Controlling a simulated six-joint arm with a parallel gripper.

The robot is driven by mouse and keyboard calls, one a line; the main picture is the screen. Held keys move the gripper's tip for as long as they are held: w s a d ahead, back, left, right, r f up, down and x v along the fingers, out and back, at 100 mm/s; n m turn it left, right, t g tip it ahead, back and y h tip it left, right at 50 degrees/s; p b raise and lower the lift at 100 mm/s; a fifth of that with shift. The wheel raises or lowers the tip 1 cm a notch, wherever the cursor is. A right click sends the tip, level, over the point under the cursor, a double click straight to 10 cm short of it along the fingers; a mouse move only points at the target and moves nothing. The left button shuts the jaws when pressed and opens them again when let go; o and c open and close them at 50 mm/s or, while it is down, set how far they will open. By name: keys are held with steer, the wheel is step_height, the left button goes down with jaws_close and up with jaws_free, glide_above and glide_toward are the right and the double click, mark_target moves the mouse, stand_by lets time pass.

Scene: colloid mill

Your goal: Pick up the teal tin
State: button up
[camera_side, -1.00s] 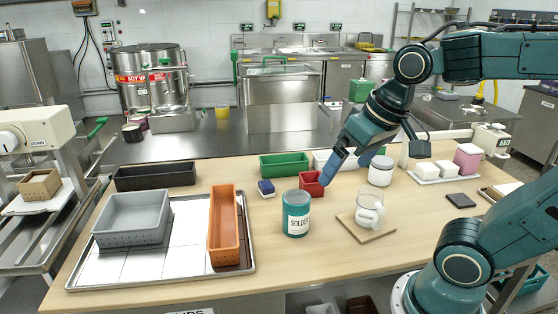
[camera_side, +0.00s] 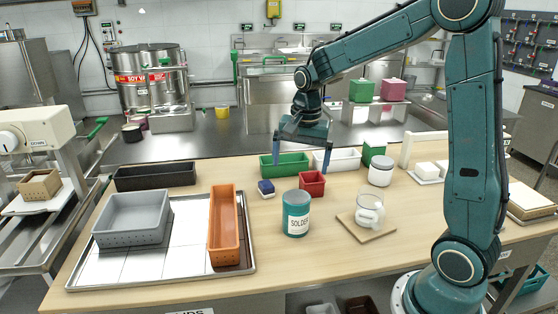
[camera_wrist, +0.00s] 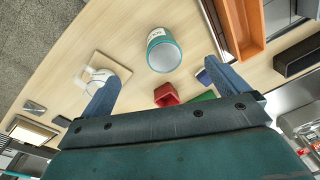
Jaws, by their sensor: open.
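The teal tin (camera_side: 296,213) stands upright on the wooden table, with a white label reading "SOLDER". In the wrist view the tin (camera_wrist: 163,50) shows at the top middle, beyond my fingertips. My gripper (camera_side: 303,168) is open and empty, pointing down above the back part of the table, behind and above the tin and apart from it. In the wrist view both blue fingers of my gripper (camera_wrist: 158,88) show, spread wide. The tin's far side is hidden in the side view.
A red box (camera_side: 312,184) and a blue block (camera_side: 266,188) lie behind the tin.

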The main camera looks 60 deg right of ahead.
mark_target(297, 197)
steer(key=w+d+f+m, duration=0.1)
steer(key=f, duration=0.1)
steer(key=w+d+f+m, duration=0.1)
steer(key=w+d+f+m+g, duration=0.1)
steer(key=f, duration=0.1)
steer(key=shift+d+f, duration=0.3)
steer(key=shift+d, duration=0.1)
steer(key=shift+f, duration=4.3)
steer(key=shift+f, duration=0.1)
steer(key=shift+f, duration=2.5)
steer(key=shift+r, duration=0.1)
steer(key=c, duration=1.4)
